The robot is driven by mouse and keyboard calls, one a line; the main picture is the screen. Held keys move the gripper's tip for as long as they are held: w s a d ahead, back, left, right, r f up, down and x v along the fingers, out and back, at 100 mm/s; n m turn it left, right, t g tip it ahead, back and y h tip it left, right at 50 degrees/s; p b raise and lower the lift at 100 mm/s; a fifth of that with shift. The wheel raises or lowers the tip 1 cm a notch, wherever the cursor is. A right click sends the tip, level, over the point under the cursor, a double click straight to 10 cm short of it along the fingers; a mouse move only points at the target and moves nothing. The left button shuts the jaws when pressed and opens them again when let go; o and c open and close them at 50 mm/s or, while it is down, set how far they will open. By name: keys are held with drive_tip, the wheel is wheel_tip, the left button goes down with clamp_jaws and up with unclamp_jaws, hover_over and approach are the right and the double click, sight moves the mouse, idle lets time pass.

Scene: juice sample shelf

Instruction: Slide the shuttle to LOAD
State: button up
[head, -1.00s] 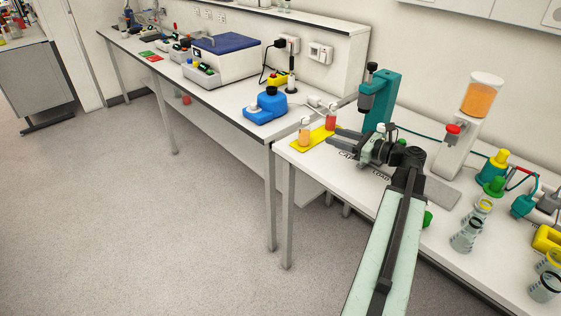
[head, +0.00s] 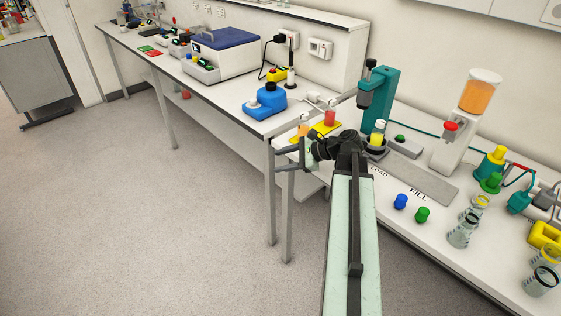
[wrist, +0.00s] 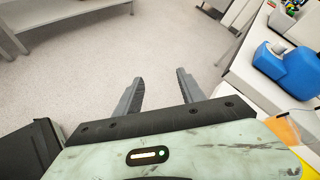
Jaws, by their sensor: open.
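The shuttle (head: 375,151) is a dark round holder on the bench, below the teal press (head: 381,85). A small bottle with yellow contents (head: 378,131) stands upright in it. The grey track plate (head: 425,183) runs from there to the lower right. The LOAD label (head: 378,172) and the FILL label (head: 418,195) are printed along its front; the shuttle is at the far end, beyond LOAD. My wrist hides part of the bench left of the shuttle. My gripper (head: 276,159) is open and empty, left of the shuttle. The wrist view shows its spread fingers (wrist: 160,80) over the floor.
A yellow mat (head: 320,133) with red and orange bottles lies behind my wrist. Blue (head: 400,201) and green (head: 422,214) caps stand near the front edge. A dispenser with an orange tank (head: 480,92) stands at the back. The floor left is clear.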

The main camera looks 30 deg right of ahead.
drive_tip(key=shift+a+f, duration=0.15)
drive_tip(key=shift+a, duration=0.1)
